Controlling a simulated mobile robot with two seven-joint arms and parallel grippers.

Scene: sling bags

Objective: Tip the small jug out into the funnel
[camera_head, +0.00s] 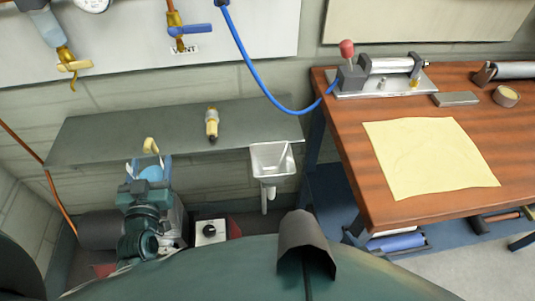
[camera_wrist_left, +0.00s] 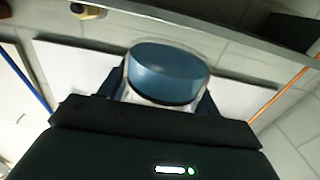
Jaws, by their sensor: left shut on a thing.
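The small jug (camera_wrist_left: 167,72) is a clear round vessel with blue contents, seen in the left wrist view. In the head view, its blue part (camera_head: 152,173) shows between the fingers of my left gripper (camera_head: 150,168), with a curved yellow piece just above it. My left gripper is shut on the jug, at the front edge of the grey shelf toward its left end. The funnel (camera_head: 271,161) is a square metal hopper with a spout below, fixed at the shelf's front right corner. The jug is left of the funnel and apart from it. My right gripper is not in view.
The grey shelf (camera_head: 105,133) is mostly bare; a yellow-and-black tool (camera_head: 212,123) lies on it between jug and funnel. A blue hose (camera_head: 257,83) hangs above the funnel. A wooden bench (camera_head: 345,140) with a yellow cloth (camera_head: 430,157) stands to the right.

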